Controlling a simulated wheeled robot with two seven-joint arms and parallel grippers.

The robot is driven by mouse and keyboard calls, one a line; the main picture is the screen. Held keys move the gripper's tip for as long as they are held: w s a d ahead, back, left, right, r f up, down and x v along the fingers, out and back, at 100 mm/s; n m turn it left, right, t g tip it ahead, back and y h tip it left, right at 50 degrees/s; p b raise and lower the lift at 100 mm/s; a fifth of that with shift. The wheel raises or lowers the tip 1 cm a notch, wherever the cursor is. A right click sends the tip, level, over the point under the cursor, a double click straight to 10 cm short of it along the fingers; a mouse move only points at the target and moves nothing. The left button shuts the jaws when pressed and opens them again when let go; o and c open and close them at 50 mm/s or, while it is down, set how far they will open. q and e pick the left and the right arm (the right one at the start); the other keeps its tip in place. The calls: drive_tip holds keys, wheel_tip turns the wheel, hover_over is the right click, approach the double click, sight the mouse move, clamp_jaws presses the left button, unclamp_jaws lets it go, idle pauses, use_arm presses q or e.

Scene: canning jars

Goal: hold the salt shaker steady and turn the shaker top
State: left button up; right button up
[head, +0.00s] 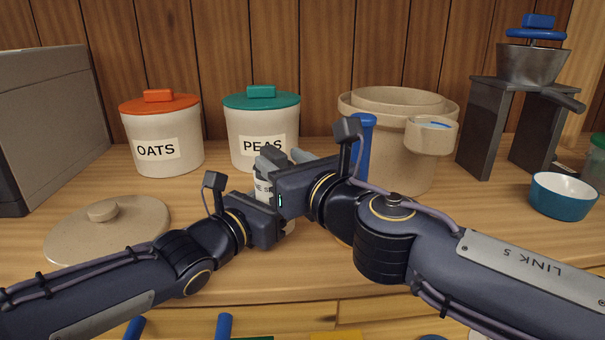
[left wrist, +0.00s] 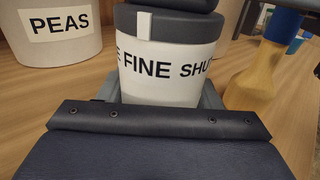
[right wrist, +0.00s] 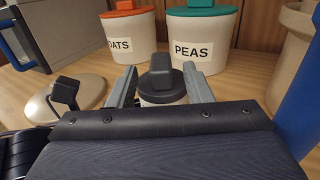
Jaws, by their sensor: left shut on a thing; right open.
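The salt shaker (left wrist: 165,72) stands upright, its white body lettered FINE and SHUT. Its shaker top (left wrist: 192,30) is a grey collar with a white tab above FINE and a dark raised grip, which shows in the right wrist view (right wrist: 161,82). In the head view the shaker (head: 262,188) is mostly hidden behind my grippers. My left gripper (left wrist: 160,92) is shut on the shaker's body, one finger at each side. My right gripper (right wrist: 160,88) is open above, its fingers on either side of the dark grip with gaps showing.
OATS (head: 160,130) and PEAS (head: 262,125) canisters stand behind. A beige tub (head: 410,165) and a blue-topped wooden object (head: 364,145) are to the right. A round lid (head: 75,228) lies at left. A blue bowl (head: 563,197) and a stand (head: 485,125) are far right.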

drive_tip(key=v, duration=0.6)
use_arm(q)
drive_tip(key=o, duration=1.6)
drive_tip(key=shift+c, duration=0.2)
